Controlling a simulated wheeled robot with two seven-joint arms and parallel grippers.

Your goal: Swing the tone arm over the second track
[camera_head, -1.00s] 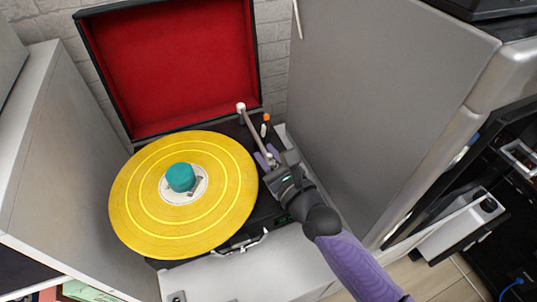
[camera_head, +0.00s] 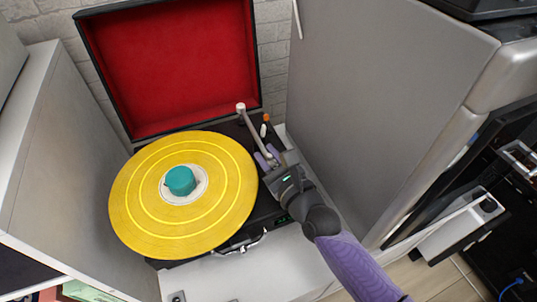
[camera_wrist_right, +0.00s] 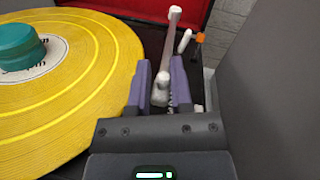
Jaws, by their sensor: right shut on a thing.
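The tone arm (camera_head: 252,128) is a pale thin bar that runs from a white-capped pivot at the back of the record player towards the front. My right gripper (camera_head: 267,156) is shut on its front end, right of the yellow record (camera_head: 135,205). In the right wrist view the purple fingers (camera_wrist_right: 160,80) stand on both sides of the tone arm (camera_wrist_right: 168,45). The tone arm's end is beside the record's edge, not over its tracks. The record has bright ring lines, a white label and a teal centre piece (camera_head: 180,180). My left gripper is out of view.
The open red-lined lid (camera_head: 170,65) stands behind the record. A small orange-tipped lever (camera_head: 265,122) is right of the tone arm's pivot. A grey panel (camera_head: 380,110) rises close on the right and a pale wall (camera_head: 70,160) on the left.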

